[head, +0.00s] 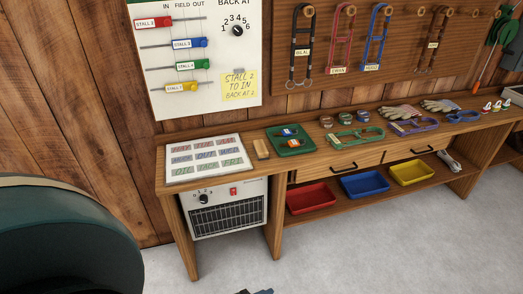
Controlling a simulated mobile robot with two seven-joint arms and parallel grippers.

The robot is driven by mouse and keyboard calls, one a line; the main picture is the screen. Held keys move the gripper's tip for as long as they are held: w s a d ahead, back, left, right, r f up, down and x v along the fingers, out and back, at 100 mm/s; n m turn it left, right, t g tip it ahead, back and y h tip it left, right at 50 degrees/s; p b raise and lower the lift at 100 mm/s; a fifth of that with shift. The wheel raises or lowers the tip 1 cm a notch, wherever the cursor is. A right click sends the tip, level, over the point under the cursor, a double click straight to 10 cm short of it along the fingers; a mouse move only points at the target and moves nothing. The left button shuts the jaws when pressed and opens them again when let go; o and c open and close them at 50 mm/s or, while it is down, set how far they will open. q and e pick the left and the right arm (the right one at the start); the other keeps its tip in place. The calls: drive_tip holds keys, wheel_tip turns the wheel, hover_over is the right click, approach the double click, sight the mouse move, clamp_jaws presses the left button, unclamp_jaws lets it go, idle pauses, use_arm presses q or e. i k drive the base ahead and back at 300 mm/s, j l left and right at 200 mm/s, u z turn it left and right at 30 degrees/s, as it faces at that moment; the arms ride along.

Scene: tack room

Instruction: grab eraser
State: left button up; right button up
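The bench (300,164) runs along the wooden wall. A heater (228,212) stands below. Red (311,208), blue and yellow bins sit on the lower shelf. A dark green rounded object (60,240) fills the left foreground. Grey floor is clear.

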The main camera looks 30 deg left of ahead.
sight(260, 151)
drive_tip(key=i+u, duration=0.2)
drive_tip(key=u, duration=0.15)
drive_tip(key=i+l+u, duration=0.15)
drive_tip(key=u, duration=0.15)
drive_tip(key=i+l+u, duration=0.1)
drive_tip(key=u, duration=0.25)
drive_tip(key=i+l, duration=0.05)
drive_tip(key=i, duration=0.05)
